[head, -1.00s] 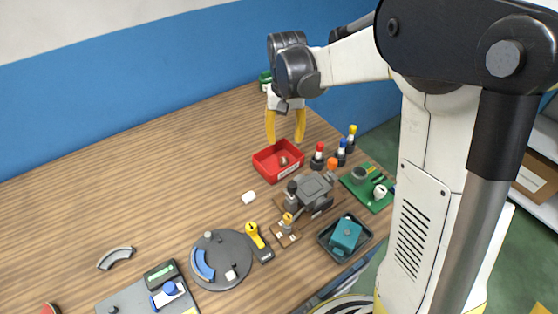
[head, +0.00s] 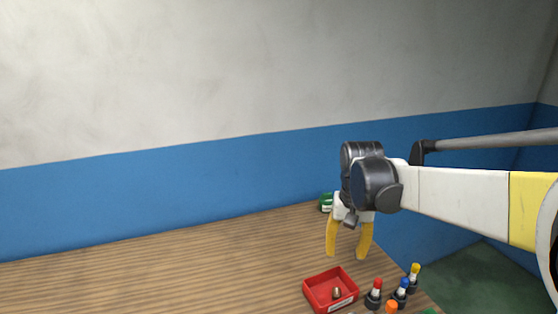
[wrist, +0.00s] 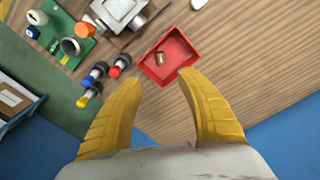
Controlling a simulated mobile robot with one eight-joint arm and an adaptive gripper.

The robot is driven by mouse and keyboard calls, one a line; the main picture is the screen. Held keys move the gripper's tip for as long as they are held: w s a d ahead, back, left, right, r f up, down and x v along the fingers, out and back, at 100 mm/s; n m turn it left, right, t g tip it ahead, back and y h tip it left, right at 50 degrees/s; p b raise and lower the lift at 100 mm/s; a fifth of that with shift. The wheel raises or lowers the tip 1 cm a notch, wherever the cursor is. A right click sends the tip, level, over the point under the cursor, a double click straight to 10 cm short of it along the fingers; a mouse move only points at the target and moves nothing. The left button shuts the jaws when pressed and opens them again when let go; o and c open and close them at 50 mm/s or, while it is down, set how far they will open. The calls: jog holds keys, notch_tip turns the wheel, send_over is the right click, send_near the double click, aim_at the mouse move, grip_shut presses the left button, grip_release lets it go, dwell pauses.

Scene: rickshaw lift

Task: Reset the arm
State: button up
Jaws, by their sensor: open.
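My gripper (head: 348,251) hangs above the back right of the wooden table in the head view, its two yellow fingers pointing down. The fingers are apart with nothing between them. They also show in the wrist view (wrist: 160,88), spread wide and empty. My arm reaches in from the right side of the head view. A red tray (head: 311,296) with a small brown object (head: 337,293) in it sits on the table below the gripper. In the wrist view the red tray (wrist: 187,47) lies beyond the fingertips.
Bottles with red (head: 377,284), blue (head: 404,284) and yellow (head: 415,268) caps stand right of the tray. A green object (head: 326,202) sits behind the gripper. A green board (wrist: 72,40) and a grey device (wrist: 120,12) show in the wrist view. The table's left is clear.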

jog(key=s+r+n+t, duration=0.1)
jog(key=s+t, duration=0.5)
jog(key=s, duration=1.2)
jog(key=shift+s+r+n+t, duration=0.2)
jog(key=shift+r+n+t, duration=0.2)
jog(key=shift+n, duration=0.2)
dwell(0.4)
